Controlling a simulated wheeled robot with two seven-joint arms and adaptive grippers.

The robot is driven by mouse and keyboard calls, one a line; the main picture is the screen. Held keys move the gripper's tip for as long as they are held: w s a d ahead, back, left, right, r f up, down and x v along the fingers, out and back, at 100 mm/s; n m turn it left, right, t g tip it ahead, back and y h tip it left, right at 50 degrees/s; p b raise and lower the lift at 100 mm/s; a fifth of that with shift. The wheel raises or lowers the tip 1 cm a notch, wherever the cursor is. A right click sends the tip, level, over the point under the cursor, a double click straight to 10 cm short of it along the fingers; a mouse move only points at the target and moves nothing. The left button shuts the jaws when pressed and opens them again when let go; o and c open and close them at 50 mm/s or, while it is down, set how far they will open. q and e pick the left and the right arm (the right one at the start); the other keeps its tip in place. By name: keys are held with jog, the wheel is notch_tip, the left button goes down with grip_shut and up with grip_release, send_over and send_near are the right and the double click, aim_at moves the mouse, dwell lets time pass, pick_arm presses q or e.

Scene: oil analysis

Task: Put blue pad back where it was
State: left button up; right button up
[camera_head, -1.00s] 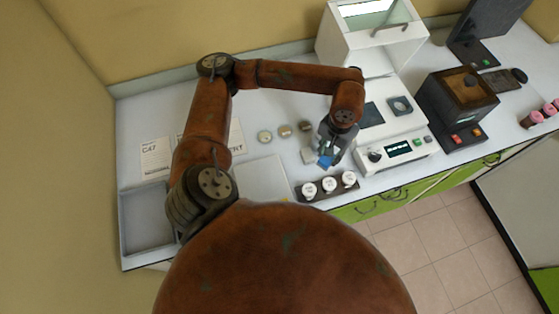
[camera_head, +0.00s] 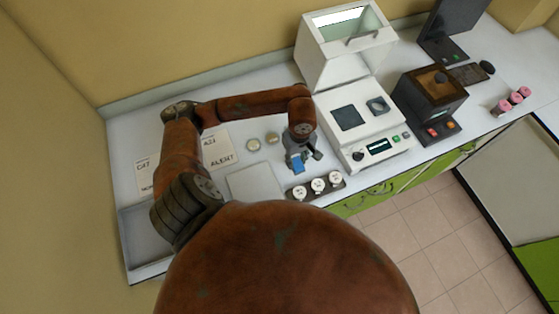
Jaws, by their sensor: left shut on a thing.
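My left gripper (camera_head: 303,160) is shut on the small blue pad (camera_head: 298,164). It is over the white counter, just behind the dark rack and left of the white instrument. The pad shows as a small blue patch at the fingertips; the fingers partly cover it. I cannot tell whether the pad touches the counter. My right gripper is not in view.
Two round discs (camera_head: 253,145) lie left of my gripper, and a pale flat plate (camera_head: 255,182) lies nearer. The white instrument (camera_head: 370,135) has its lid raised. A grey tray (camera_head: 143,241) and paper cards (camera_head: 222,150) are at left.

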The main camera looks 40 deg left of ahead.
pick_arm(q)
jog(key=p, duration=0.2)
send_over(279, 166)
jog(key=d, duration=0.1)
notch_tip(279, 166, down, 6)
jog(key=shift+w+d+r, duration=0.1)
jog(key=shift+a+f, duration=0.4)
jog(key=shift+f, duration=0.1)
notch_tip(279, 166, down, 3)
jog(key=shift+a+p, duration=0.15)
jog(key=shift+p, duration=0.5)
jog(key=shift+f, duration=0.2)
jog(key=shift+f, duration=0.1)
jog(key=shift+f, duration=0.1)
jog(key=o, duration=0.8)
